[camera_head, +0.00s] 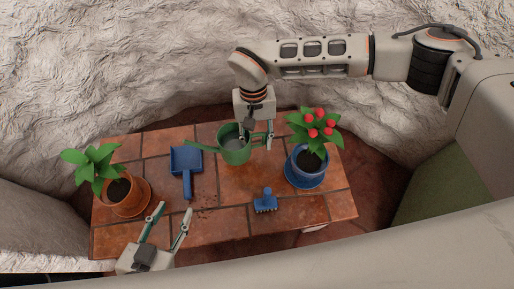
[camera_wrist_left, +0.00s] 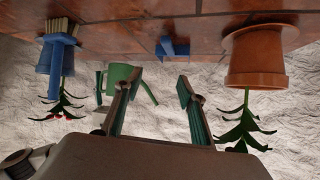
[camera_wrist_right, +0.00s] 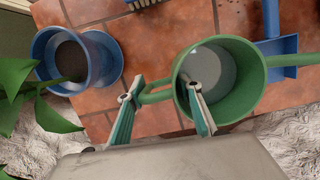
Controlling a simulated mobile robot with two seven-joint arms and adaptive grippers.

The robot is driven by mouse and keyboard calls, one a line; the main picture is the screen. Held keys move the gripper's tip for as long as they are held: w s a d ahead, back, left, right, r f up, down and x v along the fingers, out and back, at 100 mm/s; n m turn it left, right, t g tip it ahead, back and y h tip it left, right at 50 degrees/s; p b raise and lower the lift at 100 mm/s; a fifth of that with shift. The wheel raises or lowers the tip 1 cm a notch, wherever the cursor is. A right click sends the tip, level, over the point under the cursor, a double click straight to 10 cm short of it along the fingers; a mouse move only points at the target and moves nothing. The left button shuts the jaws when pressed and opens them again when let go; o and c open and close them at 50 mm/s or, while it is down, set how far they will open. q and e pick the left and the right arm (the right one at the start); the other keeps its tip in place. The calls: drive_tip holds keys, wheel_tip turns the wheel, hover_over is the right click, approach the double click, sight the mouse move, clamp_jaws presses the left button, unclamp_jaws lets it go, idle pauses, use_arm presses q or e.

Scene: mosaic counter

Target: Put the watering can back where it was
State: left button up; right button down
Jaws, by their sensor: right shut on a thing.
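The green watering can (camera_head: 236,157) is upright near the back middle of the tiled counter, its spout pointing left. My right gripper (camera_head: 258,142) is shut on its handle side. In the right wrist view the fingers (camera_wrist_right: 160,95) straddle the handle (camera_wrist_right: 155,96), one finger over the can's opening (camera_wrist_right: 240,105). I cannot tell whether the can's base touches the counter. My left gripper (camera_head: 173,211) is open and empty above the front left of the counter. The left wrist view, upside down, shows the can (camera_wrist_left: 121,73) beyond the open left fingers (camera_wrist_left: 158,85).
A blue dustpan (camera_head: 186,162) lies left of the can, with soil crumbs near its handle. A terracotta-potted plant (camera_head: 127,200) stands at left. A red-flowered plant in a blue pot (camera_head: 306,164) stands close right of the can. A blue brush (camera_head: 265,203) is at front right.

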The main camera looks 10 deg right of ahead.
drive_tip(key=x, duration=0.3)
drive_tip(key=b+x, duration=0.1)
drive_tip(key=shift+w+f, duration=0.3)
drive_tip(key=shift+f, duration=0.15)
drive_tip(key=shift+w+f, duration=0.2)
drive_tip(key=shift+f, duration=0.3)
drive_tip(key=c, duration=1.4)
unclamp_jaws()
drive_tip(key=shift+c, duration=0.2)
use_arm(q)
drive_tip(key=shift+w+d+r+h, duration=0.15)
drive_tip(key=shift+d+h, duration=0.15)
drive_tip(key=shift+d, duration=0.35)
use_arm(e)
drive_tip(key=v, duration=0.4)
drive_tip(key=shift+w+r+p, duration=0.15)
drive_tip(key=shift+r+p, duration=0.2)
drive_tip(key=shift+p, duration=0.05)
use_arm(q)
drive_tip(key=shift+s+a+f+p, duration=0.25)
drive_tip(key=shift+a+f+p, duration=0.05)
drive_tip(key=shift+a, duration=0.25)
drive_tip(key=shift+s+a+f+p, duration=0.2)
drive_tip(key=shift+a+f+p, duration=0.1)
drive_tip(key=shift+a, duration=0.25)
use_arm(e)
drive_tip(key=v, duration=0.7)
drive_tip(key=shift+r, duration=0.3)
